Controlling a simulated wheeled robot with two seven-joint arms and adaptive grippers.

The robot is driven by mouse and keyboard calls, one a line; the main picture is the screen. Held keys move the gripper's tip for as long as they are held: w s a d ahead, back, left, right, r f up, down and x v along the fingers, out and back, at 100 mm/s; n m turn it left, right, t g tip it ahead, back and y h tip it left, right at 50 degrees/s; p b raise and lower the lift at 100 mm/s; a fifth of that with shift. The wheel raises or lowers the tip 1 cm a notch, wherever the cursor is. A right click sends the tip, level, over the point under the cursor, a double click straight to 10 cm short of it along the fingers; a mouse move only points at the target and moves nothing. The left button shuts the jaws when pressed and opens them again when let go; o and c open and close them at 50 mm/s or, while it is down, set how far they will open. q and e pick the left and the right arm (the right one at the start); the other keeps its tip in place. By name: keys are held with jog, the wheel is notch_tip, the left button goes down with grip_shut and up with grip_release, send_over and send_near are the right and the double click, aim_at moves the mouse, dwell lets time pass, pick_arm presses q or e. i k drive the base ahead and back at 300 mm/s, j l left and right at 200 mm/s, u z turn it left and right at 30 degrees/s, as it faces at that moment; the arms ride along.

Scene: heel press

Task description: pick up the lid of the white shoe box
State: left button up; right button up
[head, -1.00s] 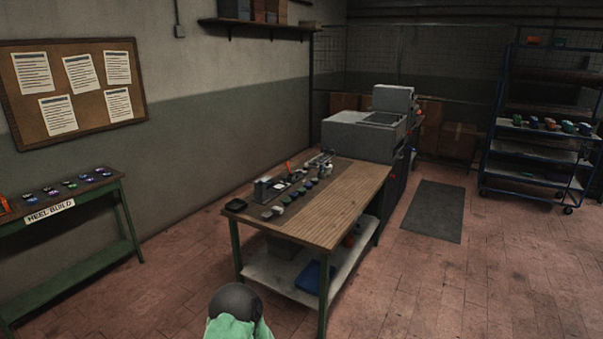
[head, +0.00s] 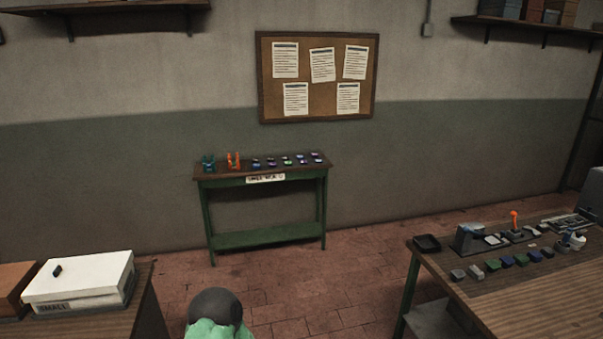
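The white shoe box (head: 80,288) sits on a wooden table at the lower left of the head view. Its white lid (head: 95,272) is on top of it, and a small black object (head: 57,271) lies on the lid. A label on the box's front is partly readable. Neither of my grippers shows in the view, so I cannot see their state. A dark rounded shape with pale green below it, at the bottom middle, looks like part of my own body.
A brown box (head: 14,284) stands left of the white box. A workbench (head: 500,300) with small blocks and a black tray (head: 427,243) is at right. A narrow green-framed table (head: 262,170) stands against the wall. Brick floor (head: 310,290) is open between the tables.

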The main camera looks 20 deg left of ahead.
aim_at(78, 276)
jog(key=i+j+u, duration=0.2)
jog(key=i+u, duration=0.2)
jog(key=i+j+u, duration=0.1)
jog(key=i+u, duration=0.15)
jog(key=u, duration=0.15)
jog(key=i+u, duration=0.4)
jog(key=i+l+u, duration=0.2)
jog(key=u, duration=0.25)
jog(key=i+l+u, duration=0.25)
jog(key=i+u, duration=0.15)
